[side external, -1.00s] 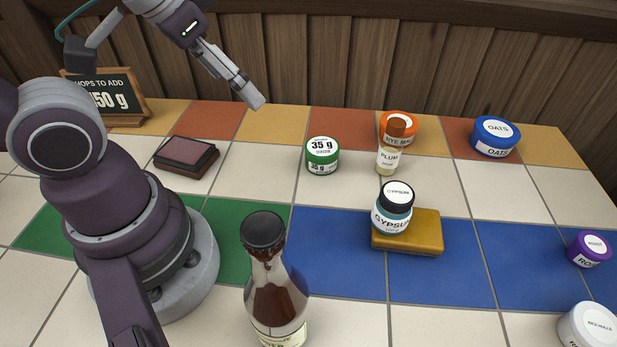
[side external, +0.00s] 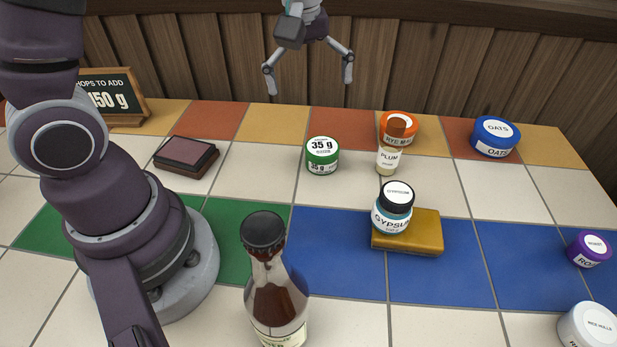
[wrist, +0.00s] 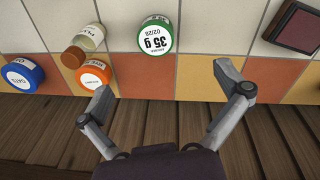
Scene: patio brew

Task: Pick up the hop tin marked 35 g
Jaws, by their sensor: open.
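The hop tin (side external: 322,155) is a small round tin with a green side and a white lid marked 35 g. It stands upright on a white tile towards the back of the counter. In the wrist view the tin (wrist: 156,35) lies ahead of the fingers, near the top middle. My gripper (side external: 308,78) is open and empty, raised above the back edge of the counter, behind and above the tin. In the wrist view its two fingers (wrist: 164,82) are spread wide, with nothing between them.
An orange-lidded jar (side external: 398,124), a plum bottle (side external: 388,162) and a blue oats tin (side external: 494,138) stand right of the tin. A gypsum jar (side external: 391,216) sits on a yellow block (side external: 425,236). A dark pad (side external: 186,156) lies left. A tall bottle (side external: 275,290) stands in front.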

